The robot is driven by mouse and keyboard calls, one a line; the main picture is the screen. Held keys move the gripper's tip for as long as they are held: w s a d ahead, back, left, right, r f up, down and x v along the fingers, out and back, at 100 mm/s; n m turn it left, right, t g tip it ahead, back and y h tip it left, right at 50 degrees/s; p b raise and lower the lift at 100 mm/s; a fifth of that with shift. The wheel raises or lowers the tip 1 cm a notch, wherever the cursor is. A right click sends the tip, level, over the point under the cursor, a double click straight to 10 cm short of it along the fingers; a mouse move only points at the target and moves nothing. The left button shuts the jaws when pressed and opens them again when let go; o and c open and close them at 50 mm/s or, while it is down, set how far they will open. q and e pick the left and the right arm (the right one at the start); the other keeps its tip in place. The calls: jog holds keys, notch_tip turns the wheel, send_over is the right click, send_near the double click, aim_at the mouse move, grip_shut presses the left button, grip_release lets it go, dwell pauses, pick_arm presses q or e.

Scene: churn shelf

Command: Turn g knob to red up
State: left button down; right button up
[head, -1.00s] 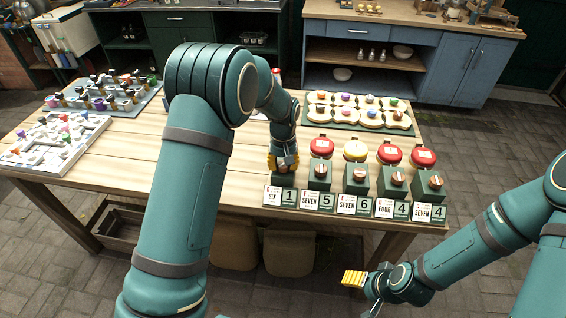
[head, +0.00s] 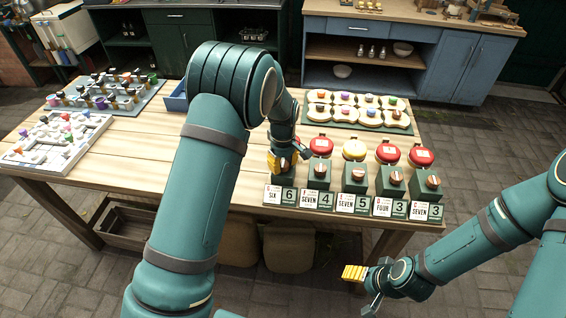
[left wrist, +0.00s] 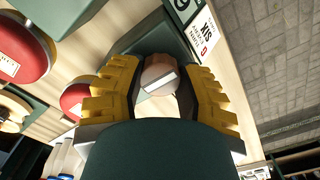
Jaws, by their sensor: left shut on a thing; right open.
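A row of dark green boxes with round copper knobs stands along the table's front right edge. My left gripper (head: 282,165) reaches down over the leftmost box, the one labelled SIX. In the left wrist view its yellow fingers (left wrist: 158,92) are closed around the sides of the copper knob (left wrist: 158,76), which has a pale bar across its face. No red on that knob is clear to me. The small letters on the label cards (head: 273,195) are too small to read surely. My right gripper (head: 361,288) is open and empty, in front of the table.
A board of bread-shaped pieces (head: 358,111) lies further back. The table's (head: 150,150) middle is clear.

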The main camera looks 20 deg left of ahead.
aim_at(283, 164)
dwell(0.4)
pick_arm(q)
jog(key=c, duration=0.5)
grip_release()
notch_tip(283, 164, up, 12)
dwell(0.4)
